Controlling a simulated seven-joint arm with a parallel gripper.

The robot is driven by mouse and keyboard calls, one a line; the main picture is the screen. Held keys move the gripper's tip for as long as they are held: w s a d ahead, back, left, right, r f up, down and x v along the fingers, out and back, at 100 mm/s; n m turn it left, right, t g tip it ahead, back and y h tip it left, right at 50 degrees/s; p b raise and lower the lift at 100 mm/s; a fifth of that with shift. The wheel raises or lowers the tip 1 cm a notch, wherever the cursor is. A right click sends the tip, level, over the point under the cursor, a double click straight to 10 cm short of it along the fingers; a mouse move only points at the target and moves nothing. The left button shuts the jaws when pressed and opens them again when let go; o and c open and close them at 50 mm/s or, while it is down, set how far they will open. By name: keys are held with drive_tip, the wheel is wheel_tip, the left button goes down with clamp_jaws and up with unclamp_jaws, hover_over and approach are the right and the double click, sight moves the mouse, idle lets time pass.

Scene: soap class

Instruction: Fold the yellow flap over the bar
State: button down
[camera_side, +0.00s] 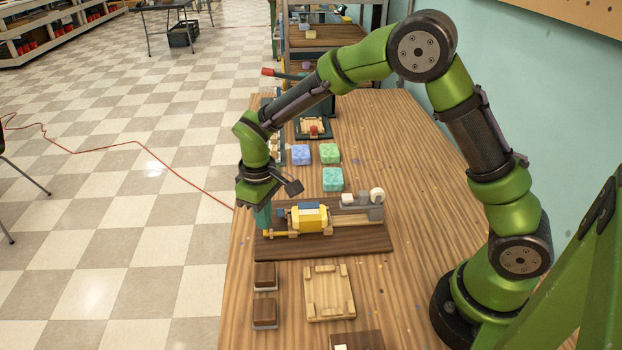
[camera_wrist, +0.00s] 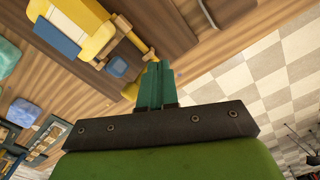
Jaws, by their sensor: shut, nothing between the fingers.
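A yellow piece (camera_side: 311,224), which I take for the flap, lies in the wooden fixture on the dark board, with a blue-and-white bar-like block (camera_side: 309,209) against its top. In the wrist view, the yellow piece (camera_wrist: 98,42) shows at upper left, beside the blue face (camera_wrist: 56,38). I cannot tell from these views how far the flap wraps around the bar. My gripper (camera_side: 263,217) is at the left end of the fixture, apart from the yellow piece. Its teal fingers (camera_wrist: 155,85) are together and empty, pointing down near a small blue block (camera_wrist: 117,66).
The dark board (camera_side: 335,245) carries the fixture, with a grey stand and white roll (camera_side: 377,196) at its right end. Blue, green and teal soap blocks (camera_side: 333,179) lie behind. A wooden tray (camera_side: 329,293) and two brown brushes (camera_side: 265,276) lie in front. Bare table is at right.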

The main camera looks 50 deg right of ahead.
wheel_tip(320, 180, up, 6)
drive_tip(key=shift+s+a+r, duration=0.15)
drive_tip(key=shift+s+a, duration=0.1)
drive_tip(key=shift+a, duration=0.05)
idle(0.3)
drive_tip(key=s+d+r+m+t+y, duration=0.1)
drive_tip(key=s+d+r+m+t, duration=0.2)
drive_tip(key=s+r, duration=0.3)
drive_tip(key=s+d+r+m+t+y, duration=0.1)
drive_tip(key=s+d+r+m+t, duration=0.3)
drive_tip(key=s, duration=0.9)
wheel_tip(320, 180, up, 3)
drive_tip(key=shift+d+f, duration=0.15)
drive_tip(key=shift+d, duration=0.6)
